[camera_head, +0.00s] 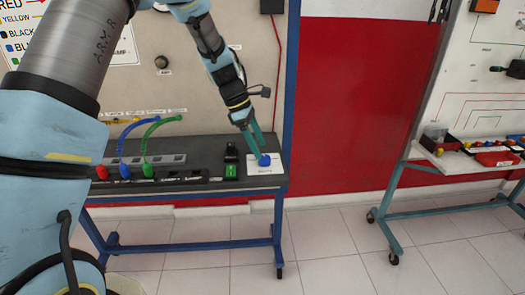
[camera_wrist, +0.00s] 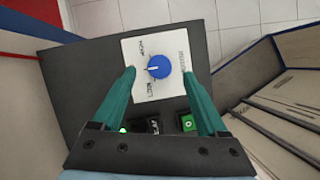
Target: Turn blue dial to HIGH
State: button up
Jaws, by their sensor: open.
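The blue dial (camera_wrist: 159,66) sits on a white plate (camera_wrist: 165,95) on the dark bench top. A white pointer line crosses the dial toward the left in the wrist view. The plate bears small lettering that looks like HIGH and LOW at its left side. In the head view the dial (camera_head: 264,160) is at the bench's right end. My gripper (camera_wrist: 160,80) is open, with one green finger on each side of the dial and gaps between. In the head view my gripper (camera_head: 258,146) is right at the dial; whether it touches cannot be told.
A green switch (camera_wrist: 187,122) and a black switch (camera_wrist: 153,125) lie close to the plate. A second trainer stand (camera_head: 440,155) is at the right, with open floor between.

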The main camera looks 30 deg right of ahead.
aim_at(264, 157)
jog(key=shift+p+x, duration=0.35)
jog(key=shift+x, duration=1.5)
jog(key=shift+c, duration=0.4)
grip_shut()
